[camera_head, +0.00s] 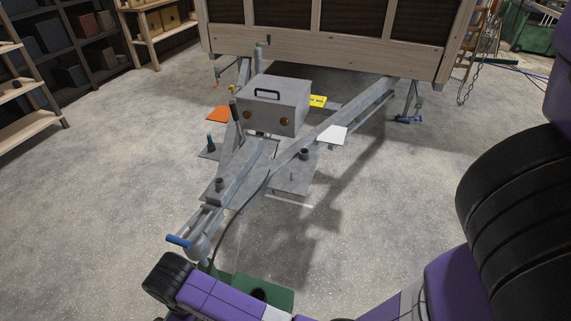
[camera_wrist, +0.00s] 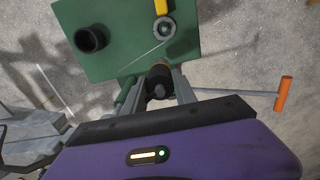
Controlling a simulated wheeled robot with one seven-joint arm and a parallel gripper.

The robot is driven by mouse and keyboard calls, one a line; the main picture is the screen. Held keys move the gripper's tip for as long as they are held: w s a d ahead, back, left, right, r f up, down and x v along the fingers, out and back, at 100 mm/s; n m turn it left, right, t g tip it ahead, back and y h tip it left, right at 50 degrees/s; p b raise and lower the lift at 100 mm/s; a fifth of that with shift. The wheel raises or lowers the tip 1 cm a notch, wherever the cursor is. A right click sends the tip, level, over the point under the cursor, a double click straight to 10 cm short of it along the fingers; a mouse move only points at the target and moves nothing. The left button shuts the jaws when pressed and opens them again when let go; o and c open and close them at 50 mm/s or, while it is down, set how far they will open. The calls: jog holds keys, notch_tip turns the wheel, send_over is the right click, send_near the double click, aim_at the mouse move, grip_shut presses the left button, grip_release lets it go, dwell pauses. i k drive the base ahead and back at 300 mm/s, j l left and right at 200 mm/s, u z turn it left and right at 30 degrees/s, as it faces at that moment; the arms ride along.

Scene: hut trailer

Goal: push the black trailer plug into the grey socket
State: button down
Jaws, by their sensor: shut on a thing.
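The black trailer plug (camera_wrist: 158,78) is between the fingers of my gripper (camera_wrist: 158,88) in the wrist view, and the gripper is shut on it. The grey socket (camera_wrist: 165,28) is a round fitting on a green plate (camera_wrist: 125,60), with a yellow flap (camera_wrist: 161,6) at its upper edge. The plug shows below the socket in the picture, and a gap separates them there. I cannot tell the plug's exact tilt or its height over the plate. In the head view my purple arm hides the gripper, plug and socket, and part of the green plate (camera_head: 284,296) shows.
A black cup-like fitting (camera_wrist: 90,39) stands left of the socket. An orange-handled rod (camera_wrist: 284,94) sticks out at right. The grey trailer drawbar (camera_head: 240,184) carries a grey box (camera_head: 273,106) and a blue handle (camera_head: 178,241). Open concrete floor (camera_head: 90,190) lies left.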

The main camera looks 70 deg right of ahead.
aim_at(295, 177)
jog(key=l+u, duration=0.3)
jog(key=l, duration=2.05)
